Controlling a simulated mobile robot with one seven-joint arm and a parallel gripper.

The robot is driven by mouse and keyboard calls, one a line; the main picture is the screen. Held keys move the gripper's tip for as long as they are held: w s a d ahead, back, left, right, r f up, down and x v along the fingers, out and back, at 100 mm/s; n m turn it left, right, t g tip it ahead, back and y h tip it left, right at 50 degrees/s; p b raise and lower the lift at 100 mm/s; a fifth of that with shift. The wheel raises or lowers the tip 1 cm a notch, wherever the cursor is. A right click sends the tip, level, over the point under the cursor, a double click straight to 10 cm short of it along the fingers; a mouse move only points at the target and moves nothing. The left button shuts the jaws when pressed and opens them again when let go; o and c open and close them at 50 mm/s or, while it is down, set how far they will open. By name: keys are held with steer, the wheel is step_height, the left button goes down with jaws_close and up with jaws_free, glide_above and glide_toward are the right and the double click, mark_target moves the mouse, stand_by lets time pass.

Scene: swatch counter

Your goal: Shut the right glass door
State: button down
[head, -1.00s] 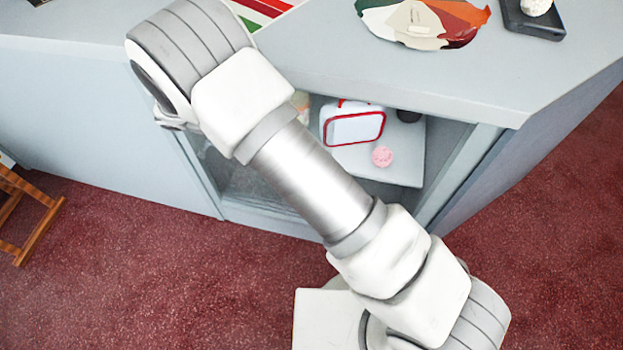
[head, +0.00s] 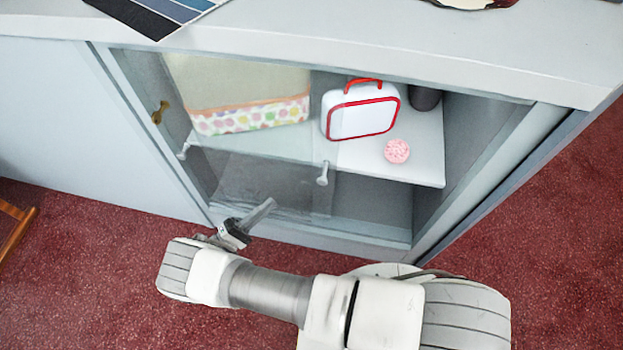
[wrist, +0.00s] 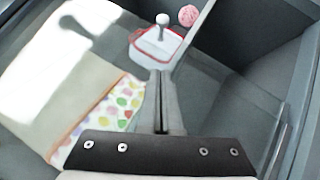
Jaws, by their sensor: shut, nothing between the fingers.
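The right glass door (head: 270,180) is a clear pane that stands slid over to the left half of the cabinet, overlapping the left pane; I cannot tell the two panes apart well. The right half of the opening is uncovered. A pale knob (head: 322,175) sits near the panes' right edge, and it also shows in the wrist view (wrist: 162,22). Another knob (head: 183,151) sits near the left edge. My gripper (head: 268,205) is shut and empty, low in front of the glass, left of and below the right knob. In the wrist view its fingers (wrist: 160,78) point towards that knob, apart from it.
Inside the cabinet are a white lunch box (head: 362,118) with red trim, a pink round thing (head: 397,151), a dark object (head: 425,98) and a beige bag with a dotted band (head: 250,115). A brass key (head: 159,112) is on the left frame. Red carpet lies in front.

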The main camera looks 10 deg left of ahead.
steer(key=shift+s+d+r+x, duration=0.15)
steer(key=shift+s+d+x, duration=0.2)
steer(key=shift+x, duration=1.75)
steer(key=shift+s+d+r+x, duration=0.15)
steer(key=shift+s+d+x, duration=0.2)
steer(key=shift+x, duration=1.8)
steer(key=shift+s+d+r+x, duration=0.2)
steer(key=shift+s+x, duration=0.25)
steer(key=shift+x, duration=1.65)
steer(key=shift+d, duration=0.1)
